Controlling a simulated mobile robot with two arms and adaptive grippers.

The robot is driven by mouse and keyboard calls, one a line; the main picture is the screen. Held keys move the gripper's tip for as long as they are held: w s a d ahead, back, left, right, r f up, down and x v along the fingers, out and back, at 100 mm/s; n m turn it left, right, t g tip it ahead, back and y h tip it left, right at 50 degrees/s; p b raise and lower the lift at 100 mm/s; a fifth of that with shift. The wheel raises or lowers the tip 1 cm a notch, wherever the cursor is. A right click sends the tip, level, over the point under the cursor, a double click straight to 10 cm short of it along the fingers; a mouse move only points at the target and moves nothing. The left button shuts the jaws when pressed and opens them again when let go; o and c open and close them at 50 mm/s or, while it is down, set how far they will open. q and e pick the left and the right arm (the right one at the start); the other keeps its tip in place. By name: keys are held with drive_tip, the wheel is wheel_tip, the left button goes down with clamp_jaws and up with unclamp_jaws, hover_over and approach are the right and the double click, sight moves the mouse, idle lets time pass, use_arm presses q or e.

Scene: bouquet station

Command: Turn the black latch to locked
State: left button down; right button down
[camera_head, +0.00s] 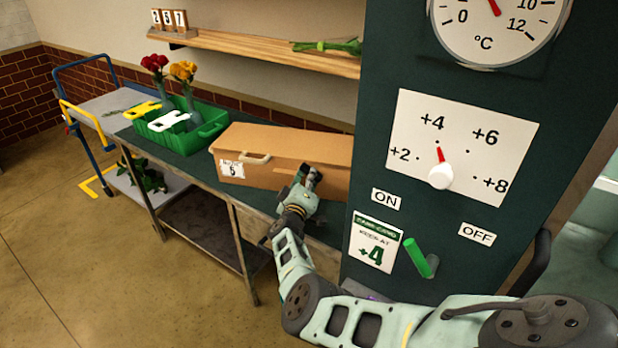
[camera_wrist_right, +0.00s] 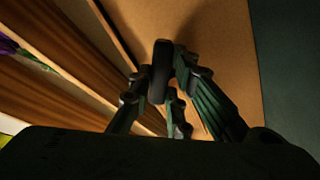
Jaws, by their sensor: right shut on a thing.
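In the right wrist view, the black latch (camera_wrist_right: 161,58) is a dark rounded bar against the tan front of the box. My right gripper (camera_wrist_right: 160,90) is shut on it, with fingers on either side. In the head view, my right gripper (camera_head: 309,180) is at the front of the closed cardboard-coloured box (camera_head: 285,142) and hides the latch. The way the latch is turned cannot be read for certain. My left gripper is not in view.
A dark green panel (camera_head: 378,130) with a dial and a green lever (camera_head: 418,258) stands close on the right. A green crate (camera_head: 211,130) with flowers is left of the box on the bench. A wooden shelf (camera_head: 270,52) hangs above.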

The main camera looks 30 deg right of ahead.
drive_tip(key=shift+f, duration=0.1)
drive_tip(key=c, duration=1.6)
unclamp_jaws()
drive_tip(key=shift+c, duration=0.2)
drive_tip(key=shift+s+a, duration=0.1)
drive_tip(key=shift+a, duration=0.05)
